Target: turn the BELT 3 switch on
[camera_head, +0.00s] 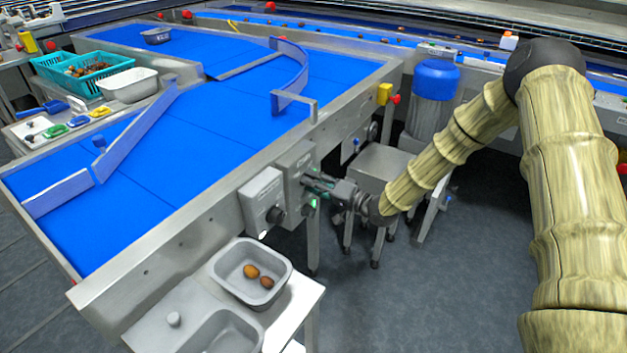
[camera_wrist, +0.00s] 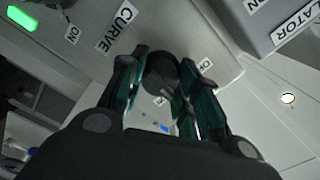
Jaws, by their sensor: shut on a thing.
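My gripper (camera_head: 312,182) is at the front of a grey switch box (camera_head: 296,160) on the conveyor's side. In the wrist view my gripper (camera_wrist: 162,85) has its dark green-padded fingers either side of a round black knob (camera_wrist: 160,70), shut on it. The box face there reads "CURVE", with an "ON" mark (camera_wrist: 72,35) and a lit green lamp (camera_wrist: 20,18). The fingers partly hide the knob and its other marks, so its pointer direction is unclear. No label reading BELT 3 can be made out in either view.
A second switch box (camera_head: 262,198) with a black knob stands just left; its label in the wrist view ends in "LATOR" (camera_wrist: 295,25). A grey bin (camera_head: 226,289) with brown dates sits below. A grey stand (camera_head: 380,162) is behind my gripper. Floor right is clear.

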